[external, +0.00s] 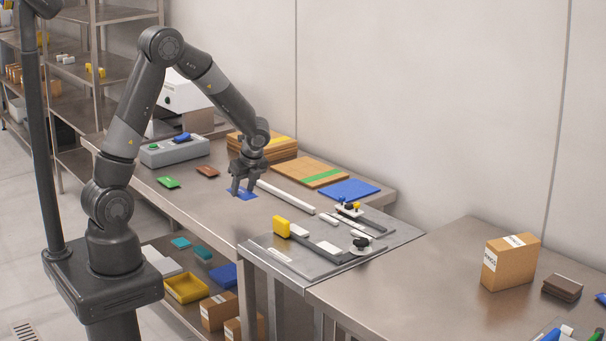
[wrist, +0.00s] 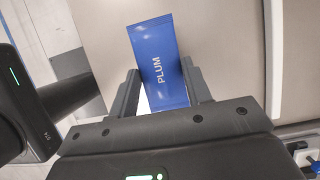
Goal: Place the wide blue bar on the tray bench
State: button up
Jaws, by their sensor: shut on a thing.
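A wide blue bar (wrist: 159,62) with the word PLUM in white lies between the two fingers of my gripper (wrist: 160,76) in the wrist view. My gripper is shut on it. In the external view my gripper (external: 243,188) points down, low over the steel bench (external: 215,212), with the blue bar (external: 246,195) at its fingertips. I cannot tell whether the bar touches the bench top. A second steel bench (external: 440,262) stands at the right. No label shows which one is the tray bench.
A green bar (external: 167,182) and a red-brown bar (external: 207,171) lie left of my gripper. A white rod (external: 286,195) lies to its right. A plate with fixtures and a yellow block (external: 281,227) is at the front right. A carton (external: 510,262) stands on the right bench.

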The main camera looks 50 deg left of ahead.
aim_at(241, 187)
jog(key=a+f, duration=0.1)
jog(key=a, duration=0.1)
jog(key=w+a+f, duration=0.1)
jog(key=shift+w+a+f, duration=0.2)
jog(key=shift+a+f, duration=0.1)
jog(key=shift+a, duration=0.05)
jog(key=shift+f, duration=1.9)
jog(key=shift+f, duration=0.15)
jog(key=o, duration=1)
